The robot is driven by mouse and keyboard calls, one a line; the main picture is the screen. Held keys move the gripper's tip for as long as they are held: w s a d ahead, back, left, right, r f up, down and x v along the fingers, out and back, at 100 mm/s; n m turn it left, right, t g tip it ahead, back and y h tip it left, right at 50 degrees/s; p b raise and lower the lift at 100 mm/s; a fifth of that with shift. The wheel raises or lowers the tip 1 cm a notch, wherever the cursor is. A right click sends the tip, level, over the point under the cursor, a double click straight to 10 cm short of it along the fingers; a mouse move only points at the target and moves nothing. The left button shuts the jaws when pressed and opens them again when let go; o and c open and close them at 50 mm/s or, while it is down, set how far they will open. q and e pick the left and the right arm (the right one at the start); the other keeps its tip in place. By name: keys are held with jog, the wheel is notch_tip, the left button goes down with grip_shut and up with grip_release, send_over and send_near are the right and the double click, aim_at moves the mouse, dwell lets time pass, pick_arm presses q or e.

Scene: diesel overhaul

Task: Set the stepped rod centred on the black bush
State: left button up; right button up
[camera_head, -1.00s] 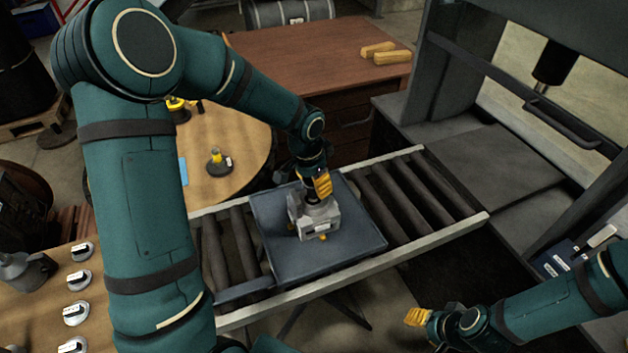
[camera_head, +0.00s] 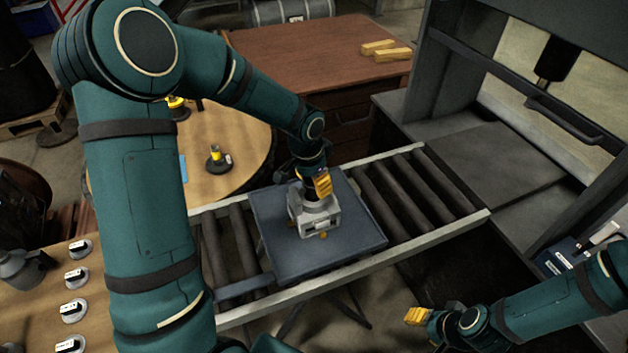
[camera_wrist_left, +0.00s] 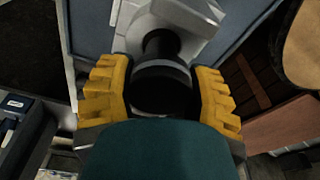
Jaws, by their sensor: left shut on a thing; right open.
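My left gripper (camera_head: 320,185) is over the grey casting (camera_head: 316,219), which stands on the dark plate (camera_head: 268,232) of the roller conveyor. In the left wrist view its yellow fingers are shut on a dark stepped rod (camera_wrist_left: 161,88). The rod has a wide part between the fingers and a narrower dark part towards the casting (camera_wrist_left: 196,45). The black bush cannot be told apart from the rod's lower end, and I cannot tell whether they touch or are centred. My right gripper (camera_head: 418,316) is open and empty at the lower right, away from the casting.
Rollers (camera_head: 405,195) lie bare on both sides of the plate. A press frame (camera_head: 470,150) stands at the right. A round wooden table (camera_head: 235,135) with small parts is behind left. A brown bench (camera_head: 300,60) with yellow blocks (camera_head: 390,52) is at the back.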

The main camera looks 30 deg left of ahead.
pick_arm(q)
jog(key=shift+f, duration=0.1)
dwell(0.3)
jog(key=o, duration=1.2)
jog(key=shift+o, duration=1.2)
